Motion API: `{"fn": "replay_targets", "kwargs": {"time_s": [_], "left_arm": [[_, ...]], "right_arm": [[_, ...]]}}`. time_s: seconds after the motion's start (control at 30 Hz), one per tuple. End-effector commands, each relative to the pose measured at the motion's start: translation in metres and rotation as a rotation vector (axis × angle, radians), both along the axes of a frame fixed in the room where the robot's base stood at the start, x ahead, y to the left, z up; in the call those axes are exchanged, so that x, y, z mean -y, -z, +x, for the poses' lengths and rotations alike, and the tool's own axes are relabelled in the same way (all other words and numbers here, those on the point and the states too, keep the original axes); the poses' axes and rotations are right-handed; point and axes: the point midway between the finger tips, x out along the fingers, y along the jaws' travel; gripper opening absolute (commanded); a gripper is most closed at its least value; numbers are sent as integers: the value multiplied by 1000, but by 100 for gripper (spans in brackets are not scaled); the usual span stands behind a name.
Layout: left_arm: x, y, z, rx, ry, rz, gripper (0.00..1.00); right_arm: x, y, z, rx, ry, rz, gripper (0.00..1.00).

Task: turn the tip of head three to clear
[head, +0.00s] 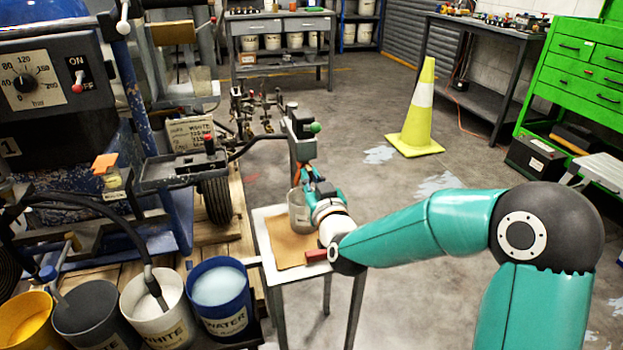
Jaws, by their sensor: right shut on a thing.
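A dark grey spray head (302,140) with a green knob hangs at the right end of the striper's boom, above a small stand. My right gripper (305,172) reaches in from the right and is shut on the tip at the lower end of this head. The fingers hide most of the tip, so I cannot see which way it points. A bit of orange shows beside the fingers. Other spray heads (250,115) sit farther back on the boom, small and crowded. My left gripper is out of view.
A small stand (262,213) with a brown sheet and a grey cup (299,212) is under the gripper. Water (219,290) and white (154,305) buckets stand in front. A yellow cone (420,110) stands on open floor behind my arm.

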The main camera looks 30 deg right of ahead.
Motion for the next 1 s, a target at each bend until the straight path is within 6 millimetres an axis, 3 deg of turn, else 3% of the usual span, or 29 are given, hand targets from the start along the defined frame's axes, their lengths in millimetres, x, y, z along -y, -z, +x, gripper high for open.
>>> {"fn": "replay_targets", "kwargs": {"time_s": [0.23, 0.7, 1.0], "left_arm": [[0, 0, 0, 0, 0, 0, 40], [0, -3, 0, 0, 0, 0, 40], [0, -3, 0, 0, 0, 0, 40]], "right_arm": [[0, 0, 0, -21, 0, -89, 0], [0, 0, 1, -175, 0, -726, 0], [0, 0, 1, -187, 0, -781, 0]]}}
